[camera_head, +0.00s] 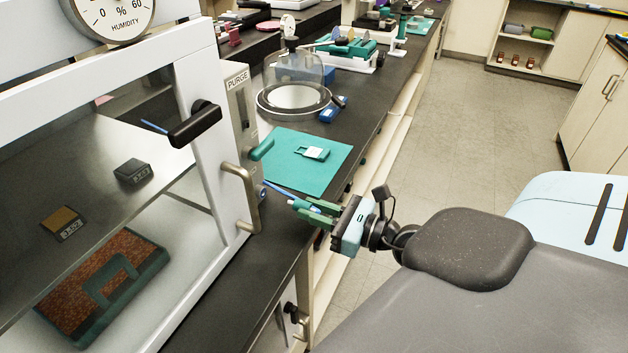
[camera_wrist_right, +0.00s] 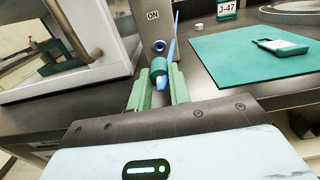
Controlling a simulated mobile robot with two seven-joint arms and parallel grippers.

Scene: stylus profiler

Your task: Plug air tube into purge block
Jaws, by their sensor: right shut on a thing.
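The purge block (camera_head: 238,100) is a grey upright panel labelled PURGE at the right side of the white cabinet. In the right wrist view its lower face (camera_wrist_right: 150,28) shows the word ON and a round blue-rimmed port (camera_wrist_right: 160,46). My right gripper (camera_head: 306,207) has green fingers shut on the air tube (camera_head: 278,189), a thin blue tube; in the wrist view it has a teal collar (camera_wrist_right: 159,66) between the fingertips (camera_wrist_right: 160,82). The collar appears just in front of and below the port, apart from it. The exact gap is hard to judge. My left gripper is not in view.
A green lever (camera_head: 262,150) and a metal door handle (camera_head: 243,197) stick out near the block. A teal mat (camera_head: 318,174) with a small green-and-white item (camera_head: 312,153) lies to the right. A glass bell jar (camera_head: 293,86) stands behind it.

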